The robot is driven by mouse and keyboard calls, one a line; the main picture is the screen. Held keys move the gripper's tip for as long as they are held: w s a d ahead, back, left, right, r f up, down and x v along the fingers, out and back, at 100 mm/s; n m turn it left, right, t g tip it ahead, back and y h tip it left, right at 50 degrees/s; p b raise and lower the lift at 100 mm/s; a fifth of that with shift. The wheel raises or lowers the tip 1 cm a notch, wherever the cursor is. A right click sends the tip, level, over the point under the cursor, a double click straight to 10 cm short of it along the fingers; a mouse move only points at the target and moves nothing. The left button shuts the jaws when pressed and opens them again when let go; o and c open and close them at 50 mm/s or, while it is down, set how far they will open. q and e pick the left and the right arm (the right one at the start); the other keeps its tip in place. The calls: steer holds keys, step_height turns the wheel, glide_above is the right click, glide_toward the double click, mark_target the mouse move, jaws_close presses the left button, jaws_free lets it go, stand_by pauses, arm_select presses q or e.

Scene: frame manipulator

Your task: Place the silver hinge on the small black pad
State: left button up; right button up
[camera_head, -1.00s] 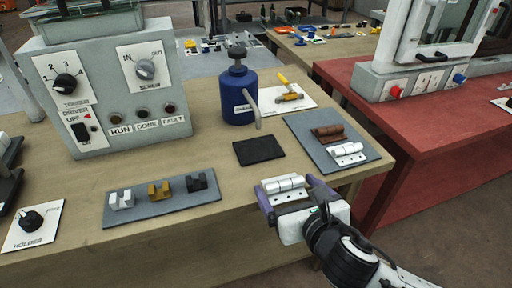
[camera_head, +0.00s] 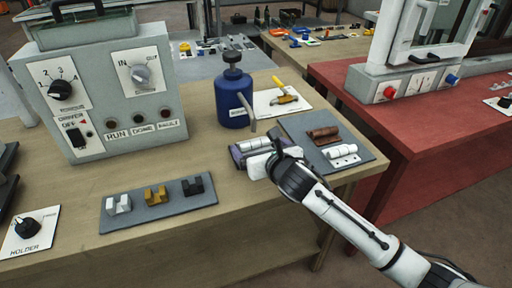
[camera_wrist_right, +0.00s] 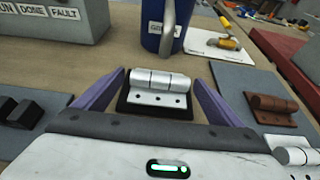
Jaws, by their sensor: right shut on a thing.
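The silver hinge (camera_head: 254,143) is between the purple fingers of my right gripper (camera_head: 254,147), which is shut on it. In the right wrist view the hinge (camera_wrist_right: 158,86) lies level between the fingertips (camera_wrist_right: 158,95), barrel on the far side and holed leaf nearer. The small black pad (camera_wrist_right: 127,106) shows as a dark border around and below the hinge. The hinge is over the pad; I cannot tell whether they touch. In the head view the pad is mostly hidden by the gripper. My left gripper is not in view.
A grey mat (camera_head: 366,157) right of the gripper holds a brown hinge (camera_head: 323,135) and a white hinge (camera_head: 340,152). A blue bottle (camera_head: 235,100) stands just behind. Another mat (camera_head: 140,210) with several small blocks lies front left. A control box (camera_head: 100,80) stands at back left.

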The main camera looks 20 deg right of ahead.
steer(key=shift+w+a+f, duration=0.1)
steer(key=shift+w+f, duration=0.55)
steer(key=shift+f, duration=0.05)
steer(key=shift+f, duration=0.2)
steer(key=o, duration=0.9)
steer(key=shift+r, duration=0.1)
steer(key=shift+s+r, duration=0.15)
steer(key=shift+s, duration=0.15)
steer(key=v, duration=1.1)
steer(key=shift+s+r+p, duration=0.15)
steer(key=shift+s+p, duration=0.05)
steer(key=shift+p, duration=0.2)
